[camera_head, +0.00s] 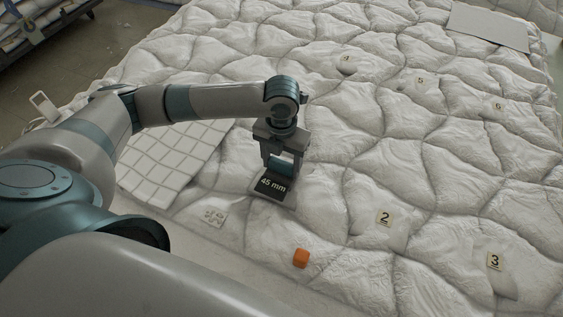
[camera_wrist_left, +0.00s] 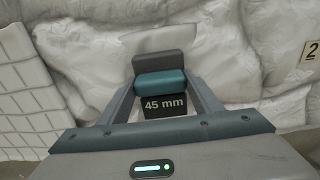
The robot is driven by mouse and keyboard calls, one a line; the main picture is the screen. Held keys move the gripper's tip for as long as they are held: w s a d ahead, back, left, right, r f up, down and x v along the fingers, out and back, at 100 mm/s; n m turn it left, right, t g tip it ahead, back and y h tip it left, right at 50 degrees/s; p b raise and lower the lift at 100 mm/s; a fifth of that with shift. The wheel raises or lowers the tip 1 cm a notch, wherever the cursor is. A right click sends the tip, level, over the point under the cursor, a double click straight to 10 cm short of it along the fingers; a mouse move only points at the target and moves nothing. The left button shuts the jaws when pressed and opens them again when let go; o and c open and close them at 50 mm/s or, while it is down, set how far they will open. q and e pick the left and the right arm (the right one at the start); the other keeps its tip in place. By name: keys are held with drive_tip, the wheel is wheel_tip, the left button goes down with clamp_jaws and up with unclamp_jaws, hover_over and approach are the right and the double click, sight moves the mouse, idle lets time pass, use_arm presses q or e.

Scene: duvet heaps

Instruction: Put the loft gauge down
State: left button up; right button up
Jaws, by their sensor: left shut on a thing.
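The loft gauge (camera_head: 272,188) is a dark block whose display reads 45 mm, with a teal grip above it. It also shows in the left wrist view (camera_wrist_left: 165,105), label facing me, with a grey part beyond the teal one. My left gripper (camera_head: 283,160) points down from above and is shut on the gauge; its fingers (camera_wrist_left: 165,88) flank the teal grip. The gauge is at or just above the quilted white duvet (camera_head: 330,175); I cannot tell whether it touches. My right gripper is not in view.
Number tags 2 (camera_head: 384,218) and 3 (camera_head: 494,261) lie on the duvet, with several more farther back. A white grid-patterned pad (camera_head: 165,165) is left of the gauge; a grey sheet (camera_head: 488,26) lies far right.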

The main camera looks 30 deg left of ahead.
use_arm(q)
drive_tip(key=o, duration=1.6)
drive_tip(key=shift+f, duration=0.1)
drive_tip(key=shift+r, duration=0.2)
wheel_tip(320, 180, up, 12)
drive_tip(key=b, duration=0.2)
drive_tip(key=shift+b, duration=0.35)
